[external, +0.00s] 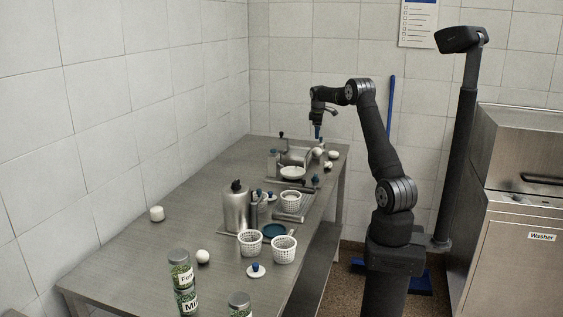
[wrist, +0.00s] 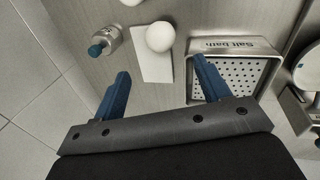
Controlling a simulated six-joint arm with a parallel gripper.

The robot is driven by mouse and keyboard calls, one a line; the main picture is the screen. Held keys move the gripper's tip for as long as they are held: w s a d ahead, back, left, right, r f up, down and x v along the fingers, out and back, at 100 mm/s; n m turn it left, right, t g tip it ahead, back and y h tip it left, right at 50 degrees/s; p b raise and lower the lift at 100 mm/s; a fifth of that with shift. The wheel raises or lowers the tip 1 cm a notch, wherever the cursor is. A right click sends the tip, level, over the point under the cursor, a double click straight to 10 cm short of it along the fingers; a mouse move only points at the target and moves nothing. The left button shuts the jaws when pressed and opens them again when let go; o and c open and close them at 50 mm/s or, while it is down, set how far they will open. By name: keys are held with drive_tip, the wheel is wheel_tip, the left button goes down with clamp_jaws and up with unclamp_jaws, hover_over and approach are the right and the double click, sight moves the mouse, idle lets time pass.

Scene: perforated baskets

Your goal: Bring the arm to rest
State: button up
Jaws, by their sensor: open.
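My gripper (external: 318,132) hangs above the far end of the steel table in the external view, pointing down. In the wrist view its two blue fingers (wrist: 162,88) are spread apart with nothing between them. Below and ahead of them in that view, a white ball (wrist: 159,36) lies on a white card (wrist: 157,68). A steel tray marked "Salt bath" (wrist: 236,46) with a perforated bottom is to the right. A small metal bottle with a blue cap (wrist: 104,40) is to the left.
White perforated baskets (external: 284,250) stand mid-table near a steel flask (external: 236,210). Labelled jars (external: 181,272) stand at the near end. A tiled wall (external: 110,100) borders the table's left side. The table's left part is mostly clear. A washer (external: 515,230) stands at right.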

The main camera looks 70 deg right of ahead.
sight(317, 148)
drive_tip(key=x, duration=1.2)
drive_tip(key=shift+f, duration=0.1)
drive_tip(key=v, duration=0.2)
drive_tip(key=shift+d+r, duration=0.2)
drive_tip(key=shift+r, duration=0.8)
